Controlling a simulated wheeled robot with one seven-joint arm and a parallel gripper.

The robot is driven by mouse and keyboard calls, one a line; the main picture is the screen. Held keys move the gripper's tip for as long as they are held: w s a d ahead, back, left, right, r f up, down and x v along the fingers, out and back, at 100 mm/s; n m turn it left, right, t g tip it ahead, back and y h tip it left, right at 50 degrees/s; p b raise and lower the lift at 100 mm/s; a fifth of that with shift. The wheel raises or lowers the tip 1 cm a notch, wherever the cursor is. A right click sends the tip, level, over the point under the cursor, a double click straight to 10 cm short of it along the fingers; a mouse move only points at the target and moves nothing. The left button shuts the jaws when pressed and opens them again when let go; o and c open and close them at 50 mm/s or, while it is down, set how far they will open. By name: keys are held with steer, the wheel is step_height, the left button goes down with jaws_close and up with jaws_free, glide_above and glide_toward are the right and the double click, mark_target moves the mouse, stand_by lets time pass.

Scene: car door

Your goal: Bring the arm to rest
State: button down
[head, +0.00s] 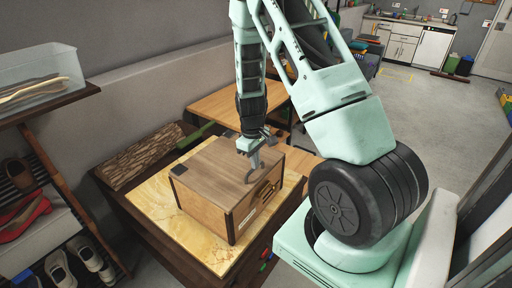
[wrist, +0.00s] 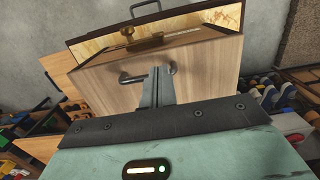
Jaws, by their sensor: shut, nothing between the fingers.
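My arm reaches down from the upper middle of the head view. My gripper (head: 252,165) points down at the wooden box (head: 215,185), over its top near the right side. In the wrist view the gripper (wrist: 156,80) shows as two fingers close together, shut and empty, in front of the box's wooden face (wrist: 195,75). A dark curved handle (wrist: 132,77) shows beside the fingers; I cannot tell whether they touch it.
The box stands on a light-topped table (head: 155,218) with a log-like piece (head: 140,160) behind. A shelf with a clear bin (head: 40,75) and a shoe rack (head: 30,220) stand left. Another wooden table (head: 220,105) is behind. Open floor (head: 420,120) lies right.

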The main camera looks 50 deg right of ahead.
step_height(320, 180, up, 6)
steer(key=b, duration=0.1)
steer(key=shift+r, duration=0.15)
steer(key=s+a+r+n+y+b, duration=0.1)
steer(key=a+n+b, duration=0.15)
steer(key=a, duration=0.95)
steer(key=s+a+r+n+b, duration=0.1)
steer(key=s+a+r+b, duration=0.15)
steer(key=a, duration=1.05)
steer(key=s+a+n+b, duration=0.3)
steer(key=s+a, duration=0.8)
steer(key=s, duration=0.4)
steer(key=shift+a+t+b, duration=0.3)
steer(key=shift+t+b, duration=0.1)
steer(key=shift+b, duration=0.25)
steer(key=shift+w, duration=0.1)
